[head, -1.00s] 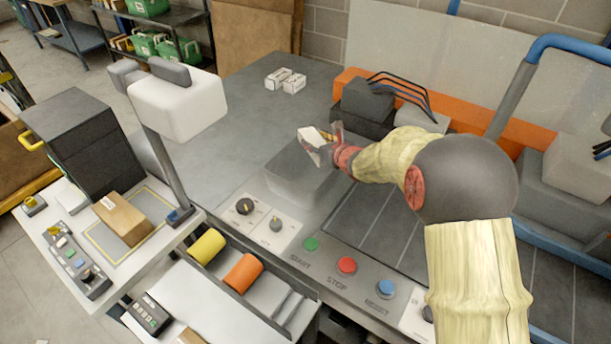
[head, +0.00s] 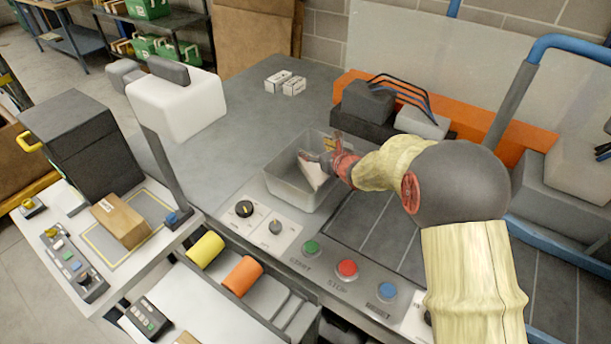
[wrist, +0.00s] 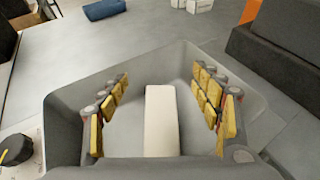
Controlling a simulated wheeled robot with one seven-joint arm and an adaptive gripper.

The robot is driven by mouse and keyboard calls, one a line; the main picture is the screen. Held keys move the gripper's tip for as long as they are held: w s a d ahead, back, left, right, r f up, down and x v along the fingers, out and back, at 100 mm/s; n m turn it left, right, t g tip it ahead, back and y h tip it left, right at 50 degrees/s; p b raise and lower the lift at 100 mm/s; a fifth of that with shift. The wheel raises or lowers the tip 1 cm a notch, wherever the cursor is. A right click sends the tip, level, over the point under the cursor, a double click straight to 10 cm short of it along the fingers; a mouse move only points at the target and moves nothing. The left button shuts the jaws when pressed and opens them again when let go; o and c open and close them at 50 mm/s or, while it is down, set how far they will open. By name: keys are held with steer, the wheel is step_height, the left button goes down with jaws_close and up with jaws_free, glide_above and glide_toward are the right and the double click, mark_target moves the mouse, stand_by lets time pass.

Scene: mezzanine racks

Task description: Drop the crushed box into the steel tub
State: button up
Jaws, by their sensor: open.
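The steel tub (head: 277,190) is a grey open-topped bin on the bench, left of my forearm. It fills most of the wrist view (wrist: 62,118). My gripper (head: 317,157) is at the tub's mouth, with its fingers open. The white crushed box (head: 313,175) is tilted below the fingers, within the tub's outline in the head view. In the wrist view the box (wrist: 161,122) lies lengthwise between the two rows of yellow finger pads (wrist: 162,88), with a gap on each side. I cannot tell whether it touches the tub floor.
Two small white cartons (head: 286,83) stand at the back of the bench. A control panel with a red button (head: 347,268) runs along the front. Grey blocks with dark hoses (head: 368,101) stand behind my gripper.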

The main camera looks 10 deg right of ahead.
steer(key=shift+s, duration=0.1)
steer(key=v, duration=1.2)
steer(key=s+a+f+n+g+y, duration=0.15)
steer(key=s+a+n+g, duration=0.35)
steer(key=s+n, duration=0.5)
steer(key=s+a+n+g+y, duration=0.25)
steer(key=s+a+n, duration=0.35)
steer(key=s+n, duration=0.35)
steer(key=s+d+r+n+g+h, duration=0.1)
steer(key=s+d+r+n+h, duration=0.15)
steer(key=s+n, duration=0.3)
steer(key=s+d+r+n+g+h, duration=0.1)
steer(key=s+d+n+g+h, duration=0.15)
steer(key=s+n, duration=0.35)
steer(key=s+d+r+n+t+h, duration=0.2)
steer(key=s+d+r+t, duration=0.1)
steer(key=r, duration=0.4)
steer(key=shift+s+r+h, duration=0.2)
steer(key=shift+s+h, duration=0.1)
steer(key=shift+s, duration=0.35)
